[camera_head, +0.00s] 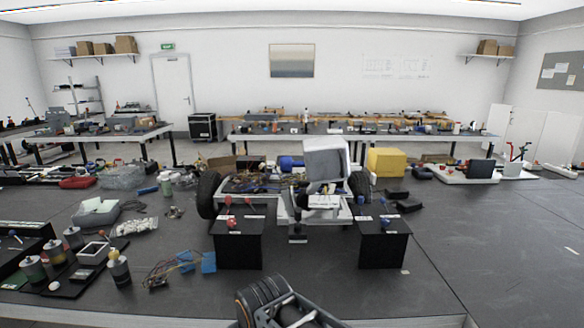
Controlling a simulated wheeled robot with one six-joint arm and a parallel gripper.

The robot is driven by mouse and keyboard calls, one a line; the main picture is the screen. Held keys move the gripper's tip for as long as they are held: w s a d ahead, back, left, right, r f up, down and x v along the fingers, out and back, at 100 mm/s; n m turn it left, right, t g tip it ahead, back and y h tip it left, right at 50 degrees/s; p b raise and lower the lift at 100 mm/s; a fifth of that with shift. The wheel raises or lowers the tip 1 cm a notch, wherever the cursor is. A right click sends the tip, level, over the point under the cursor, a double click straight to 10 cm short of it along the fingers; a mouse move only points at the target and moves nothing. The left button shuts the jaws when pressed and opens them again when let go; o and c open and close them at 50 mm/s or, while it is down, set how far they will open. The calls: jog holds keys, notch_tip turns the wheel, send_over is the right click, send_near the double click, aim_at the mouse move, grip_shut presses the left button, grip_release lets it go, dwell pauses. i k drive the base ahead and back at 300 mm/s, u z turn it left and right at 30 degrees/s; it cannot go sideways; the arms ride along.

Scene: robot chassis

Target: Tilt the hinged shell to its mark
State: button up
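The hinged shell (325,160) is a white-grey box-like cover. It stands raised and slightly tilted over the right part of the robot chassis (258,184), which has black wheels at both sides and exposed wiring in its open middle. The hinge and any mark for the tilt are too small to make out. My gripper (290,312) shows at the bottom edge, dark grey and partly cut off by the frame. It is in front of the chassis and well apart from the shell. Its fingers are not clear enough to tell open from shut.
Two black boxes, left (238,246) and right (384,246), stand in front of the chassis with small red and blue parts on top. A yellow block (386,162) stands behind right. The dark tabletop (480,240) is mostly clear at right.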

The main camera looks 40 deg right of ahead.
aim_at(327, 159)
jog(key=z, duration=0.65)
jog(key=k, duration=0.25)
jog(key=z, duration=0.8)
jog(key=i, duration=0.65)
jog(key=z, duration=0.15)
